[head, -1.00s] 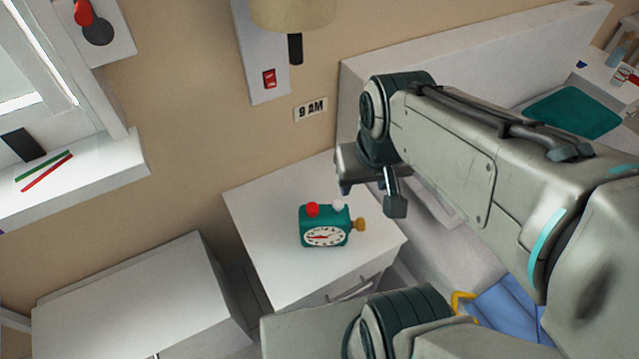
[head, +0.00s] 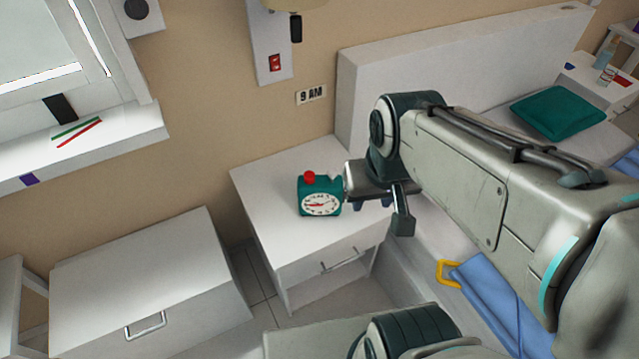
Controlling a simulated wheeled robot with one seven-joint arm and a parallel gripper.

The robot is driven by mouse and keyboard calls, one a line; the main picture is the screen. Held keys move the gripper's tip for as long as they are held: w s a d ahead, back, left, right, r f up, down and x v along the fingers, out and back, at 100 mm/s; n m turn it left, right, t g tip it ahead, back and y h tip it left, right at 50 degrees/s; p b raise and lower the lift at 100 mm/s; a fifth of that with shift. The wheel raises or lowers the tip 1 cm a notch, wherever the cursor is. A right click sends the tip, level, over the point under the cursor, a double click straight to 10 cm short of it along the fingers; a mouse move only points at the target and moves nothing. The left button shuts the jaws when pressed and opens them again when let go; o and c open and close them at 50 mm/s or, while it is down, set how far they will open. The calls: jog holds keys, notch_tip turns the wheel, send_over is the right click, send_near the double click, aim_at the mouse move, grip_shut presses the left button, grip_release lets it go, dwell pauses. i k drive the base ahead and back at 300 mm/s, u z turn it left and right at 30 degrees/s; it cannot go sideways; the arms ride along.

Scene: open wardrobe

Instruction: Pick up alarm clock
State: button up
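The alarm clock (head: 320,197) is a teal box with a white round face and a red button on top. It stands upright on the white nightstand (head: 270,190), near the middle of its top. My gripper (head: 372,204) is just right of the clock in the picture, over the nightstand's right part, with its fingers pointing down. Its dark fingertips look apart, with nothing seen between them. The gripper overlaps the clock's right edge in the picture and hides its side knob. I cannot tell whether they touch.
A white bed with a headboard (head: 430,70) and green pillow (head: 560,113) is to the right. A white cabinet (head: 140,290) stands front left. A window sill (head: 110,150) holds pencils.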

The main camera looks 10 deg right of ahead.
aim_at(333, 196)
jog(key=k, duration=1.1)
jog(key=u, duration=0.85)
jog(key=i, duration=1.7)
jog(key=z, duration=0.9)
